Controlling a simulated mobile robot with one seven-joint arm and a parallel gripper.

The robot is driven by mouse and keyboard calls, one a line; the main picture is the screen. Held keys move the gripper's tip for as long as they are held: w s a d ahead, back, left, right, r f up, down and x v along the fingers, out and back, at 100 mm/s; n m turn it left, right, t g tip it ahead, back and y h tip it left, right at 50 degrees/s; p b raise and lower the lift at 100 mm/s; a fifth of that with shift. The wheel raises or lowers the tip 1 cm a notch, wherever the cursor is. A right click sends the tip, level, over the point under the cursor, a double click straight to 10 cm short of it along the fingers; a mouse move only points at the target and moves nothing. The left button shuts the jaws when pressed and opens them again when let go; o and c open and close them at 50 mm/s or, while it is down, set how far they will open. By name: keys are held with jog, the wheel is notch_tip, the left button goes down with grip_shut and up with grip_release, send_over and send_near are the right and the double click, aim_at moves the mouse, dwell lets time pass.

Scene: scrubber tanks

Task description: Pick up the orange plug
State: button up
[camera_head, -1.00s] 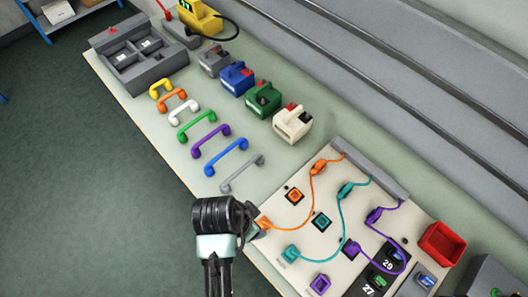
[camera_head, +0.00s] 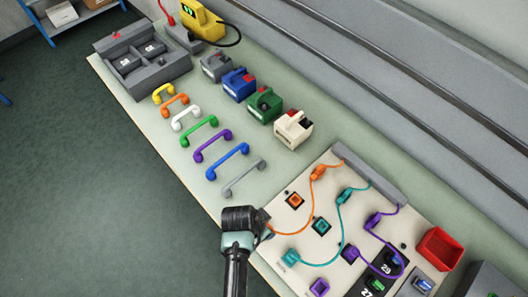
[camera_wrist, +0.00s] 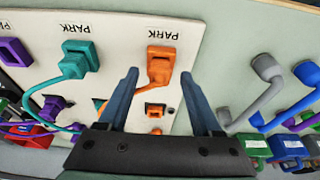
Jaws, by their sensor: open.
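The orange plug (camera_wrist: 161,66) sits on the pale panel just below a PARK label in the wrist view, its orange cable running along the panel. My gripper (camera_wrist: 160,76) is open. Its two dark blue fingers stand either side of the plug in the picture, with nothing held; whether they are level with it in depth I cannot tell. In the head view my gripper end (camera_head: 246,220) is at the panel's near left edge and hides this plug. The orange cable (camera_head: 301,226) shows running from there to an orange connector (camera_head: 318,172) at the back.
An orange socket (camera_wrist: 155,109) is on the panel. Grey (camera_head: 243,178) and blue (camera_head: 227,162) handles lie on the bench nearby. A red bin (camera_head: 439,248) stands at right.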

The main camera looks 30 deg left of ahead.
jog(key=shift+f, duration=0.15)
grip_shut()
dwell(0.5)
notch_tip(320, 180, up, 10)
dwell(0.6)
